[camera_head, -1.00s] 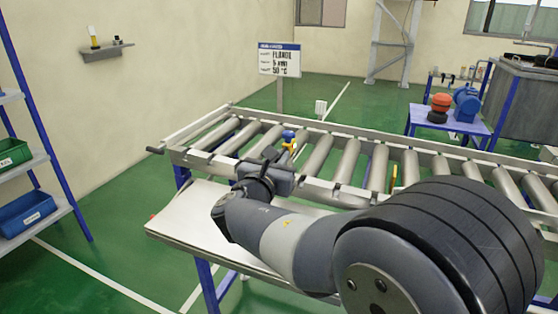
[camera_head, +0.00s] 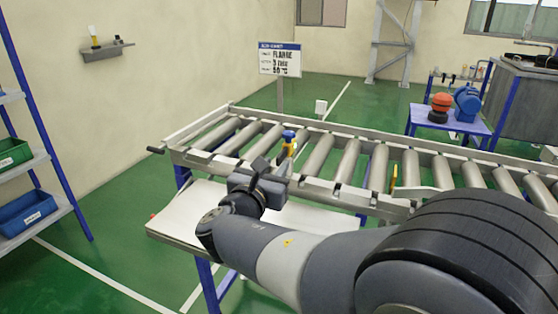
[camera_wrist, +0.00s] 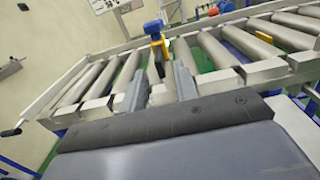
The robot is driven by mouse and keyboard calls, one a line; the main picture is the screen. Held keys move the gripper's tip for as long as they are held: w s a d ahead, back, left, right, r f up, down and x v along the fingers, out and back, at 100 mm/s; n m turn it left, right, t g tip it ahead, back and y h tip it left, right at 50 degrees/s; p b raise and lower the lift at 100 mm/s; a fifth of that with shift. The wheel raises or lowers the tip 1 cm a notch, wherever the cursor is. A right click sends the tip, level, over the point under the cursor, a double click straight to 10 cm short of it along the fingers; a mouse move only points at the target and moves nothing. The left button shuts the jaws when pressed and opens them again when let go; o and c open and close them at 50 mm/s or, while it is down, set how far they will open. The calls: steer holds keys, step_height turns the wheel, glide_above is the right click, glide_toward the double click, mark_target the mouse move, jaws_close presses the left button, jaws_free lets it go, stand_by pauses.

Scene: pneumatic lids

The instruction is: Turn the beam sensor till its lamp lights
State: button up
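A small blue-topped device with a yellow lower part, apparently the beam sensor (camera_head: 289,136), stands at the near rail of the roller conveyor. In the wrist view the sensor (camera_wrist: 153,27) is upright, ahead of and roughly in line with the gap between my fingers. No lit lamp can be made out on it. My gripper (camera_wrist: 160,78) is open and empty, its two grey fingers apart and short of the sensor. In the head view my gripper (camera_head: 271,165) is just in front of the sensor, at the conveyor's near side.
The roller conveyor's near rail (camera_head: 325,189) runs across in front of me. A white box on a post, possibly a reflector (camera_head: 321,107), stands at the far rail. A pale table (camera_head: 175,222) lies below my arm.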

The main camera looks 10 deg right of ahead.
mark_target(280, 159)
steer(key=v, duration=0.6)
steer(key=shift+s, duration=0.2)
steer(key=shift+a, duration=0.1)
steer(key=x, duration=1.1)
steer(key=shift+a+g+h, duration=0.15)
steer(key=shift+g+h, duration=0.15)
steer(key=shift+h, duration=0.1)
steer(key=shift+m, duration=0.3)
